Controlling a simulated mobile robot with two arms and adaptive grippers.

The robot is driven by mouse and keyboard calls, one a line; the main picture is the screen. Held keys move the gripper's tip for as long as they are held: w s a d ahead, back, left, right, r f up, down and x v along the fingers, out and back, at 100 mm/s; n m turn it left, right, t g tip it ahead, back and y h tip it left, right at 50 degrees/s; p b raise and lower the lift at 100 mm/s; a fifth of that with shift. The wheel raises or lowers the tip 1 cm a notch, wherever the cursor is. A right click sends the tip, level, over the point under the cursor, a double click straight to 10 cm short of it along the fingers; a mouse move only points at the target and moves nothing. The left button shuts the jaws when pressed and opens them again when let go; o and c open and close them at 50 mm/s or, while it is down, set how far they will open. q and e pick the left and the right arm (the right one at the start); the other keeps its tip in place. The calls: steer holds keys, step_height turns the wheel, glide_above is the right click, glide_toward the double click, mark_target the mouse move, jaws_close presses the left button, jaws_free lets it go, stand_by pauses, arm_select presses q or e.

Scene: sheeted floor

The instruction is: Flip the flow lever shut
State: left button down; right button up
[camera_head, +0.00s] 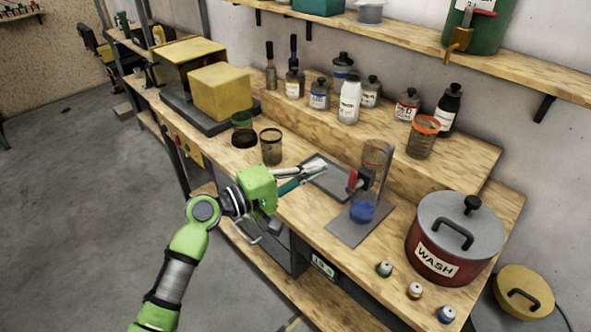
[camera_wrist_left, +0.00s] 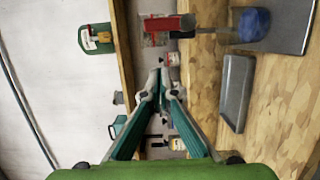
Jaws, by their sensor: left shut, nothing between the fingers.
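A small stand with a grey base plate (camera_head: 350,222) is on the bench. It carries a clear cylinder (camera_head: 376,153) with a dark valve below it, above a blue cup (camera_head: 362,211). A red lever (camera_head: 352,181) sticks out at the valve's left side. In the left wrist view the red lever (camera_wrist_left: 172,23) is at the top, ahead of and apart from my fingertips. My left gripper (camera_head: 322,169) is shut and empty, just left of the lever; its fingers meet in the wrist view (camera_wrist_left: 160,78). My right gripper is not in view.
A grey tray (camera_head: 330,184) lies under my left fingers. A red WASH pot (camera_head: 436,262) stands to the right. Several bottles stand on the raised ledge behind. Two dark jars (camera_head: 271,147) are left of the tray. A green tank (camera_head: 483,27) with a brass tap is on the shelf.

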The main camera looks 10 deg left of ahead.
arm_select(q)
steer(key=d+p, duration=0.1)
steer(key=d, duration=0.1)
steer(key=s+d+p, duration=0.1)
steer(key=d, duration=0.1)
steer(key=shift+s+d, duration=0.2)
steer(key=shift+d, duration=0.05)
steer(key=shift+w, duration=0.1)
